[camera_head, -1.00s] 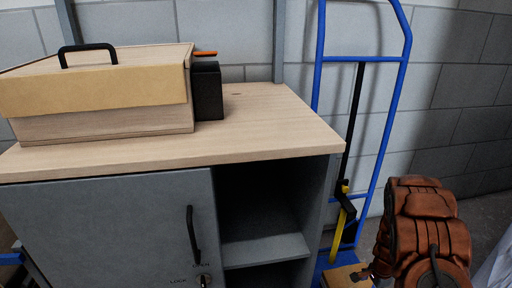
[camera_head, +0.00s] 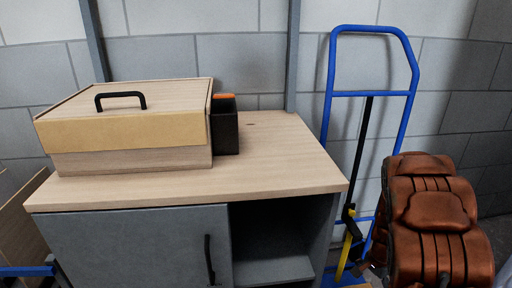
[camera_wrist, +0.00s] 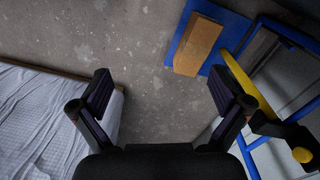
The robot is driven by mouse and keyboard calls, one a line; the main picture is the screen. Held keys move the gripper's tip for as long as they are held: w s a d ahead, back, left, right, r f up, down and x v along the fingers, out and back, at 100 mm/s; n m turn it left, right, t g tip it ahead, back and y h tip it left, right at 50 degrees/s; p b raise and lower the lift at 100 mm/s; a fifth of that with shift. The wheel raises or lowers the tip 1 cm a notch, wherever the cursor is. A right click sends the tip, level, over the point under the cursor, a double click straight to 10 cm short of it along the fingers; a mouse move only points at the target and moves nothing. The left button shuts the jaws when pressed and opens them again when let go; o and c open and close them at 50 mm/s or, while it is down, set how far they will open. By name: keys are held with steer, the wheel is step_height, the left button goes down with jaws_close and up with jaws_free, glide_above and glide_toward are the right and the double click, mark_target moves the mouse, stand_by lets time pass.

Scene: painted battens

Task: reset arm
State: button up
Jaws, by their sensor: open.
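My gripper (camera_wrist: 162,95) shows in the wrist view with its two fingers wide apart and nothing between them. It points down over bare concrete floor (camera_wrist: 150,60). My arm (camera_head: 432,215), with copper-brown covers, is folded at the right side of the head view. The gripper itself cannot be made out in the head view.
A grey cabinet (camera_head: 135,248) with a wooden top (camera_head: 270,160) stands at left. On it are a lidded wooden box (camera_head: 135,160) and a black holder (camera_head: 224,130). A blue hand truck (camera_head: 330,85) leans near the wall. A cardboard box (camera_wrist: 198,45) lies on its base. A white-covered surface (camera_wrist: 45,115) is at left.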

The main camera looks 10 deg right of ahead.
steer(key=s+a+r+n+p, duration=0.2)
steer(key=a+r+p, duration=0.25)
steer(key=r, duration=0.55)
steer(key=s+a+r+n+p, duration=0.2)
steer(key=a+r+p, duration=0.25)
steer(key=r, duration=0.45)
steer(key=s+a+r+n+p, duration=0.2)
steer(key=a+r+p, duration=0.25)
steer(key=r, duration=0.55)
steer(key=s+a+r+n+p, duration=0.4)
steer(key=s+r+p, duration=0.3)
steer(key=r, duration=0.5)
steer(key=s+a+r+n+g+p, duration=0.1)
steer(key=s+a+r+n+p, duration=0.3)
steer(key=s+a+r+p, duration=0.3)
steer(key=shift+s+r+p, duration=0.75)
steer(key=shift+s+r, duration=1.55)
steer(key=shift+r, duration=0.55)
